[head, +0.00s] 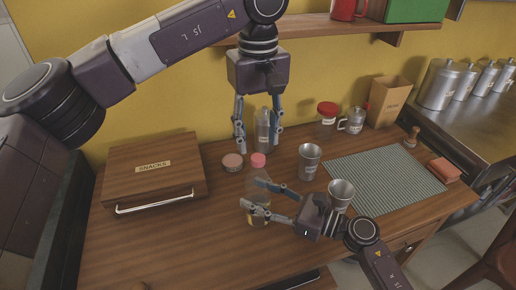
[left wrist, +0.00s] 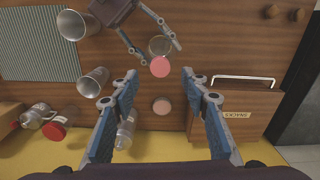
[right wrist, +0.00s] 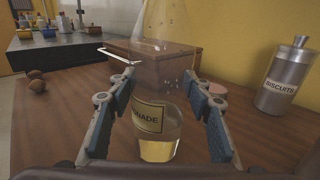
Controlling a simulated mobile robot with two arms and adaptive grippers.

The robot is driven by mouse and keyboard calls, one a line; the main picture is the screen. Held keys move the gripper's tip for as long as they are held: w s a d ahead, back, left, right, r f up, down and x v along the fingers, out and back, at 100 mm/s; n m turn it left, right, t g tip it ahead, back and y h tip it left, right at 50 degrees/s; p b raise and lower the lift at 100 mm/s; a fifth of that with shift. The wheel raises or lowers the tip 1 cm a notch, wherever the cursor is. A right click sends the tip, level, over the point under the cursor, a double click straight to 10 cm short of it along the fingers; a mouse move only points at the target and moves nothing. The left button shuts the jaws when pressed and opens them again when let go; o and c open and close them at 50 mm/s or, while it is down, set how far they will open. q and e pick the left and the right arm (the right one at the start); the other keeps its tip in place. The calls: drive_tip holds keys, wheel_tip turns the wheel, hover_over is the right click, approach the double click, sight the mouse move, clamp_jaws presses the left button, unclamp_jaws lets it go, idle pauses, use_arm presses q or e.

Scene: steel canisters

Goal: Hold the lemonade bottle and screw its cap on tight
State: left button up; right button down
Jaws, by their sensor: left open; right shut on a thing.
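The clear lemonade bottle (head: 258,215) stands upright on the wooden table, yellow liquid at its base. Its label shows in the right wrist view (right wrist: 148,117). My right gripper (head: 262,197) is shut around its body from the right. The pink cap (head: 258,160) appears to sit on top of the bottle's neck; how tight it is I cannot tell. The left wrist view also shows the cap (left wrist: 160,67). My left gripper (head: 241,148) is open and empty, pointing down, above and behind the cap, touching nothing. The right wrist view cuts off the bottle's top.
A pinkish-brown round lid or tin (head: 233,161) lies behind the bottle. A biscuits canister (right wrist: 287,80) stands near the wall. A snacks box (head: 153,170) is at left. Steel cups (head: 309,160) and a green mat (head: 385,180) are at right.

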use_arm(q)
wheel_tip(320, 180, up, 7)
drive_tip(key=shift+r, duration=0.2)
use_arm(e)
drive_tip(key=c, duration=0.9)
unclamp_jaws()
drive_tip(key=shift+c, duration=0.2)
drive_tip(key=v, duration=1.2)
